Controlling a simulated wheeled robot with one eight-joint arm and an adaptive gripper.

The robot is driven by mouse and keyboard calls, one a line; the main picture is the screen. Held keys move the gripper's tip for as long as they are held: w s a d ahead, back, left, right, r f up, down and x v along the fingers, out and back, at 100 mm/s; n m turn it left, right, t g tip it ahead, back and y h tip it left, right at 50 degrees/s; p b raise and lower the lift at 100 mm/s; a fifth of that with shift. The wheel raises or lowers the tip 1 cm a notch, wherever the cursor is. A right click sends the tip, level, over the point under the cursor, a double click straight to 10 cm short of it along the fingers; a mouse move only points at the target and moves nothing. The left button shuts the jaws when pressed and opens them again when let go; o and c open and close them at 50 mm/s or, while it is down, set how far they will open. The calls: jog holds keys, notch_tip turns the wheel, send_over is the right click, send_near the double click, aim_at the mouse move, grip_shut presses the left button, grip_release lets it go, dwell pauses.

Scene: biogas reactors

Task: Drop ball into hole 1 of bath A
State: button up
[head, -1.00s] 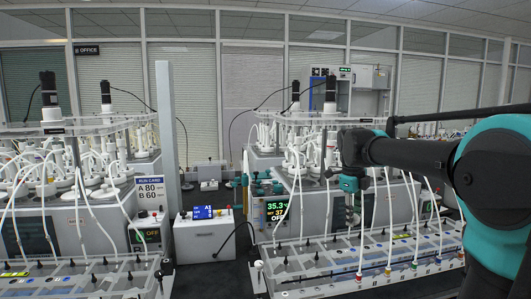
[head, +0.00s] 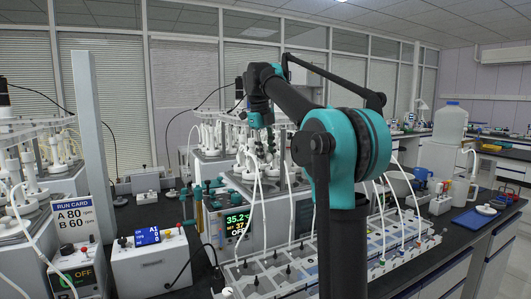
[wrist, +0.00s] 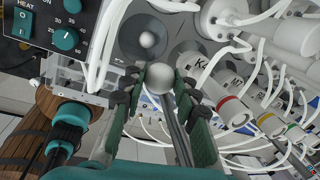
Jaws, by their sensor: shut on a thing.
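In the wrist view my gripper (wrist: 160,95) is shut on a small grey ball (wrist: 160,77) between its dark green fingertips. Just beyond the ball is a dark round opening or cup (wrist: 130,38) with a pale rounded shape inside; I cannot tell whether they touch. In the head view my gripper (head: 265,145) is over the front part of the bath (head: 237,222) whose display reads 35.2; the ball is not discernible there. Another bath (head: 10,235) stands at left. I see no readable bath letter or hole number on either.
A heater panel (wrist: 62,25) with knobs is at upper left in the wrist view. White bottles with coloured rings (wrist: 228,108) and tubes crowd the right. A run card (head: 75,218) and a white box (head: 150,258) stand left of the bath. A jug (head: 450,125) stands at right.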

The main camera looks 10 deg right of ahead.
jog(key=shift+f, duration=2.8)
jog(key=o, duration=0.8)
jog(key=r, duration=0.4)
jog(key=s+a+r, duration=0.1)
jog(key=r, duration=0.6)
jog(key=shift+s+a+r, duration=0.15)
jog(key=shift+a+r, duration=0.25)
